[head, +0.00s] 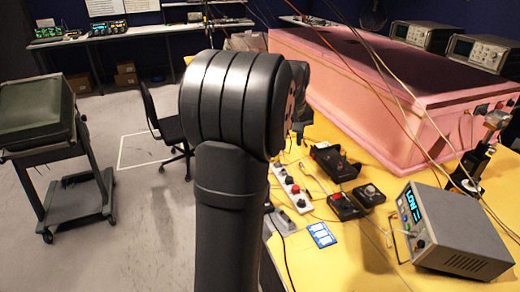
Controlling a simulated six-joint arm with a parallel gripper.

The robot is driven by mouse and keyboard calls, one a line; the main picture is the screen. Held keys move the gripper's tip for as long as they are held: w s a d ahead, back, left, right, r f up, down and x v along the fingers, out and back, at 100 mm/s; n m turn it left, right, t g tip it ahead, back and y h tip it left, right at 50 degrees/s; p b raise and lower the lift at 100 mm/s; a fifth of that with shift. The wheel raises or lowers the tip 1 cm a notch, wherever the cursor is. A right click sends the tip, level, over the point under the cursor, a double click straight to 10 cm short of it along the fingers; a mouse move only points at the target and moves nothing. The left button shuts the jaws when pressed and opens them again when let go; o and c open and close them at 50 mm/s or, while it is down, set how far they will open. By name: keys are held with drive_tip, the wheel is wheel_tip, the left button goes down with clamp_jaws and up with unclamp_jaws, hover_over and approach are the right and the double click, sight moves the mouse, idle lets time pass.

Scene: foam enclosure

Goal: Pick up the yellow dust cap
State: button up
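I cannot make out a yellow dust cap in the head view. The tabletop is yellow too, and small items on it are hard to tell apart. My own dark arm stands upright in the middle of the view and hides part of the table and the near left side of the pink foam enclosure (370,75). My gripper does not show, so I cannot see where it is or whether it holds anything.
On the yellow table (345,268) stand a grey instrument (465,235) with a lit display, a black device (335,161), small black boxes (345,207), a white strip (291,187) and a blue card (321,235). Loose cables cross it. A cart (65,190) stands left.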

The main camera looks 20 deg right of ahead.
drive_tip(key=w+a+m+t+h, duration=0.2)
drive_tip(key=w+a+m, duration=0.3)
drive_tip(key=w+m, duration=0.4)
drive_tip(key=shift+n, duration=0.5)
drive_tip(key=x, duration=0.6)
drive_tip(key=w+x, duration=0.1)
drive_tip(key=x, duration=1)
drive_tip(key=shift+w+d, duration=0.3)
drive_tip(key=shift+w, duration=0.05)
drive_tip(key=c, duration=0.7)
